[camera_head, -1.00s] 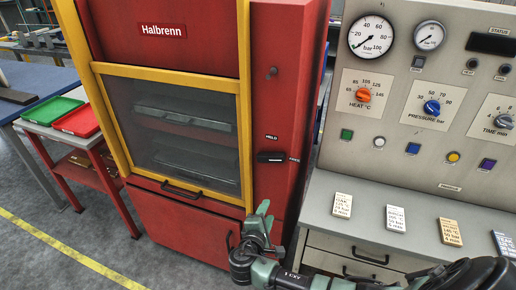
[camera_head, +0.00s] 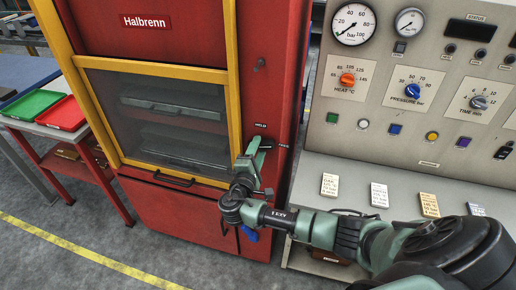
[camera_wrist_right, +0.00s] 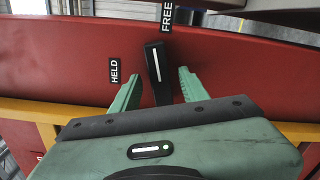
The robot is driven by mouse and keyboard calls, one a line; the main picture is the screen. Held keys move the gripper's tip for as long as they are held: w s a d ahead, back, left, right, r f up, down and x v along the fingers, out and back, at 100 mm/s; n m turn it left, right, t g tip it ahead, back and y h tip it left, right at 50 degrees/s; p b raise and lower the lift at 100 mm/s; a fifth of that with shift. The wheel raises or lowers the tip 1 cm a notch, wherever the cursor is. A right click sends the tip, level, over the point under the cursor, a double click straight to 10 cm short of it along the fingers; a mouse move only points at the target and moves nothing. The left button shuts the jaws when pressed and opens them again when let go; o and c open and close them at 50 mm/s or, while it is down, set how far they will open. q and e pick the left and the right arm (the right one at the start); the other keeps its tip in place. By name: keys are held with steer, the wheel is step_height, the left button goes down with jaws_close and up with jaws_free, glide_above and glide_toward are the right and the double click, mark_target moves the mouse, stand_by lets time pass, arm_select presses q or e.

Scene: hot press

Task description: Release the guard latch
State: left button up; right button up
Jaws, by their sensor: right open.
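The guard latch (camera_wrist_right: 158,72) is a black lever with a white line, on the red press column. In the right wrist view it lies lengthwise toward the FREE label (camera_wrist_right: 167,14), with the HELD label (camera_wrist_right: 114,70) off to its left. My right gripper (camera_wrist_right: 160,78) is open, with one green finger on each side of the lever; I cannot tell whether either touches it. In the head view my right gripper (camera_head: 257,151) is at the column and hides most of the latch. The guard (camera_head: 153,71), a yellow-framed window, is down on the press. My left gripper is not in view.
A control panel (camera_head: 440,100) with gauges and knobs stands right of the press, above a grey counter (camera_head: 345,170) with several small cards. A side table at left holds a green tray (camera_head: 30,103) and a red tray (camera_head: 62,113).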

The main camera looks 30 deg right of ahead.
jaws_close()
steer(key=m+b, duration=0.1)
steer(key=b, duration=0.1)
steer(key=f+m+b, duration=0.1)
steer(key=b, duration=0.1)
steer(key=shift+m+b, duration=0.3)
steer(key=shift+r+m, duration=0.3)
steer(key=shift+r, duration=0.1)
jaws_free()
